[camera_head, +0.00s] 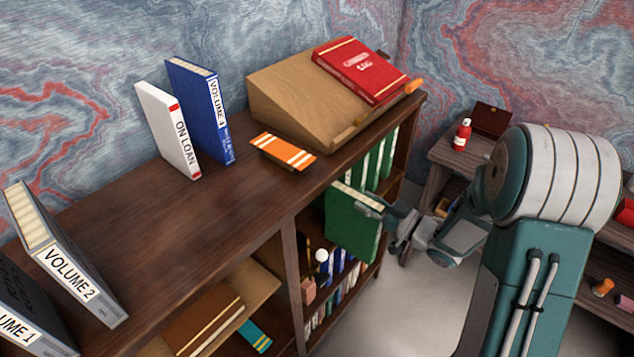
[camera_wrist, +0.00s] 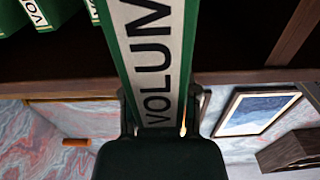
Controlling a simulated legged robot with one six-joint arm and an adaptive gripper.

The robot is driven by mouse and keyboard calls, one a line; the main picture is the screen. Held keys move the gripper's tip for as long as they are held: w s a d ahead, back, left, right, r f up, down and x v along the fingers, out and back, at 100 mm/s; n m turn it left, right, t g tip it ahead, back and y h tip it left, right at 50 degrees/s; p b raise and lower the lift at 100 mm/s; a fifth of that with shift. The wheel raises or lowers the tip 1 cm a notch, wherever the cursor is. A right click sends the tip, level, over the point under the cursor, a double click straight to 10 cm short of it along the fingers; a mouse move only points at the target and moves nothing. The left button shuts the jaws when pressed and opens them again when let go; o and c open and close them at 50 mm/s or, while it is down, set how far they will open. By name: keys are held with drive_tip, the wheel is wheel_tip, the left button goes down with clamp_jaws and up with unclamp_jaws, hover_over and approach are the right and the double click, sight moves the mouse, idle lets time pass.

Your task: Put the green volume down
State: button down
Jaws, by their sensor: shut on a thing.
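The green volume (camera_head: 352,224) is a green book with a pale page edge, upright at the front of the shelf unit. My gripper (camera_head: 368,203) is shut on it from the right side in the head view. In the wrist view, the green volume (camera_wrist: 150,60) runs between the fingers of my gripper (camera_wrist: 160,122), its white spine label with dark letters facing the camera. The label reads "VOLUM" and the rest is cut off. Whether the book's lower end touches anything is hidden.
Other green volumes (camera_head: 378,165) stand on the shelf behind. On the wooden top (camera_head: 185,235) are a blue Volume 4 (camera_head: 203,108), a white "ON LOAN" block (camera_head: 168,130), an orange striped piece (camera_head: 283,152), a book stand (camera_head: 285,100) with a red book (camera_head: 360,70), and grey Volume 2 (camera_head: 65,260).

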drive_tip(key=f+x, duration=0.1)
drive_tip(key=x, duration=1.3)
drive_tip(key=shift+a, duration=0.45)
drive_tip(key=shift+f, duration=0.2)
drive_tip(key=shift+c, duration=1.8)
unclamp_jaws()
drive_tip(key=shift+a+f, duration=0.1)
drive_tip(key=shift+f, duration=0.05)
